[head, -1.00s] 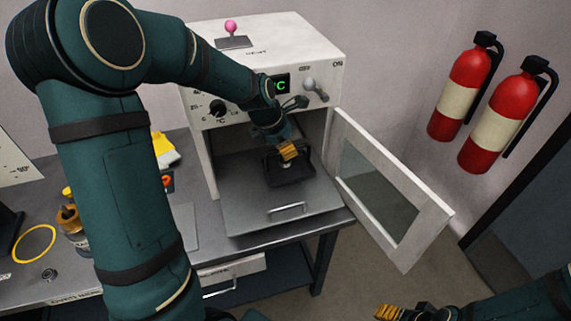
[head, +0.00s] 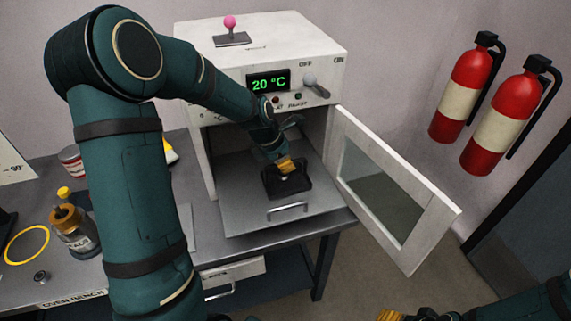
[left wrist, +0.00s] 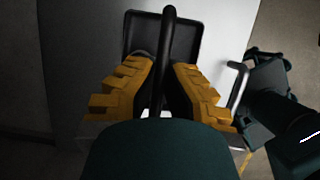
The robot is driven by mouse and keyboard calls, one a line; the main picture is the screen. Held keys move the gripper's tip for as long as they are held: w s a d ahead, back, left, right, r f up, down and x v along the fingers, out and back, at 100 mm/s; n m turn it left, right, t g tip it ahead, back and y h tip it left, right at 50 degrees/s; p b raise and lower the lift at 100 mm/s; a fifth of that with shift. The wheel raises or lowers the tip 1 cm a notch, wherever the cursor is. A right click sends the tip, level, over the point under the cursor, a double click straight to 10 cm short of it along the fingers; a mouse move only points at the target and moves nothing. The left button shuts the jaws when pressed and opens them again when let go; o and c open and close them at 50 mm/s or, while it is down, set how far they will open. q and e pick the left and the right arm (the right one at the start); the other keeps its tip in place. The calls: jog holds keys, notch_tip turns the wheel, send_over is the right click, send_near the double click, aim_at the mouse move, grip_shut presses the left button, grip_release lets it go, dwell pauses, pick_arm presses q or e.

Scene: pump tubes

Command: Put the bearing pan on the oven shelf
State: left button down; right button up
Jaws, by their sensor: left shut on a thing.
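The bearing pan (head: 292,187) is a small black rectangular pan, level over the grey pulled-out oven shelf (head: 240,197); I cannot tell whether it touches the shelf. My left gripper (head: 285,166) has yellow fingers and is shut on the pan's handle. In the left wrist view the black handle (left wrist: 168,60) runs between the fingers, with the pan (left wrist: 190,38) beyond. The white oven (head: 205,150) has its door (head: 345,125) swung open to the right. My right gripper (head: 391,315) shows only as yellow fingertips at the bottom edge; its opening cannot be made out.
The shelf's front handle (head: 288,211) sticks out toward me. A brown-capped bottle (head: 75,235) and a yellow ring (head: 27,245) are on the bench at left. Two red extinguishers (head: 460,95) hang on the right wall. Bare shelf lies left of the pan.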

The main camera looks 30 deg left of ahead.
pick_arm(q)
jog(key=shift+r, duration=0.1)
jog(key=c, duration=1.1)
grip_release()
jog(key=shift+c, duration=0.2)
jog(key=p+v, duration=0.3)
jog(key=v, duration=0.9)
